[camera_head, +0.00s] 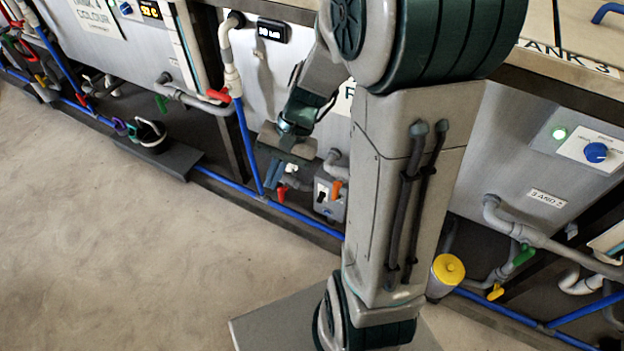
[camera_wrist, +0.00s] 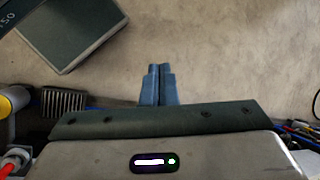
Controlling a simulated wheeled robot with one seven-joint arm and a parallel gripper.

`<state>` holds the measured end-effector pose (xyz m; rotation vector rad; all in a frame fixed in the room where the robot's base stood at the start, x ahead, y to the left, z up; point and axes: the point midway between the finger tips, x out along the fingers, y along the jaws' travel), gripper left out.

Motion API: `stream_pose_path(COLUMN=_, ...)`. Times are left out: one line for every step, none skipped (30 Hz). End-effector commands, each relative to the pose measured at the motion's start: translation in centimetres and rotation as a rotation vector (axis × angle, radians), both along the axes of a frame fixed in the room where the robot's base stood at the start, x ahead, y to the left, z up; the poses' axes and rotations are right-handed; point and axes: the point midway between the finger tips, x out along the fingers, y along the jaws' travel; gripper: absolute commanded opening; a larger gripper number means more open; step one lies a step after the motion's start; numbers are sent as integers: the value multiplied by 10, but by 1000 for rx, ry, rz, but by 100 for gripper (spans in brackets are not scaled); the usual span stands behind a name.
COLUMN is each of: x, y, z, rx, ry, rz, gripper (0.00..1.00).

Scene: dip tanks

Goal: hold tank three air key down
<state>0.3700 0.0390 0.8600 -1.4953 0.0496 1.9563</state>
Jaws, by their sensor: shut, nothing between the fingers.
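My gripper (camera_head: 271,176) hangs in front of the middle tank, pointing down above the floor. In the wrist view its blue fingers (camera_wrist: 159,72) are together with nothing between them, over bare floor. A small grey box (camera_head: 331,194) with dark switch-like parts on its face stands low on the right of my gripper, apart from it. I cannot tell whether one of these parts is the air key. The tank three sign (camera_head: 568,58) is on the rim at the upper right. Below it is a grey tank front with a green light (camera_head: 559,133) and a blue knob (camera_head: 596,152).
Blue pipes (camera_head: 300,215) run low along the tanks. Red-handled valve (camera_head: 218,95) and green-handled valve (camera_head: 524,255) stick out. A yellow-topped canister (camera_head: 448,268) stands beside my arm. A low dark shelf (camera_head: 180,160) holds a black container. Open floor lies at left.

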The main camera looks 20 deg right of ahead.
Motion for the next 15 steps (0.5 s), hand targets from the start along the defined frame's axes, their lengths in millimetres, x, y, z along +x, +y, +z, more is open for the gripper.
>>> stream_pose_path(x=8, y=1, z=-26, rx=54, ry=47, rz=-50, gripper=0)
stream_pose_path(x=13, y=2, z=-35, rx=87, ry=69, rz=-79, gripper=0)
stream_pose_path(x=20, y=4, z=-48, rx=130, ry=98, rz=-121, gripper=0)
stream_pose_path(x=26, y=5, z=-57, rx=163, ry=121, rz=-152, gripper=0)
stream_pose_path(x=31, y=6, z=-67, rx=198, ry=142, rz=-183, gripper=0)
stream_pose_path(x=38, y=6, z=-79, rx=243, ry=170, rz=-226, gripper=0)
stream_pose_path(x=44, y=7, z=-89, rx=276, ry=191, rz=-258, gripper=0)
stream_pose_path(x=49, y=6, z=-99, rx=311, ry=210, rz=-293, gripper=0)
stream_pose_path(x=57, y=7, z=-112, rx=358, ry=236, rz=-336, gripper=0)
stream_pose_path(x=62, y=6, z=-121, rx=392, ry=255, rz=-370, gripper=0)
stream_pose_path(x=68, y=5, z=-131, rx=427, ry=273, rz=-405, gripper=0)
stream_pose_path(x=76, y=4, z=-144, rx=474, ry=296, rz=-453, gripper=0)
stream_pose_path(x=81, y=3, z=-154, rx=511, ry=313, rz=-489, gripper=0)
stream_pose_path(x=87, y=1, z=-165, rx=547, ry=330, rz=-525, gripper=0)
stream_pose_path(x=95, y=-1, z=-178, rx=595, ry=352, rz=-575, gripper=0)
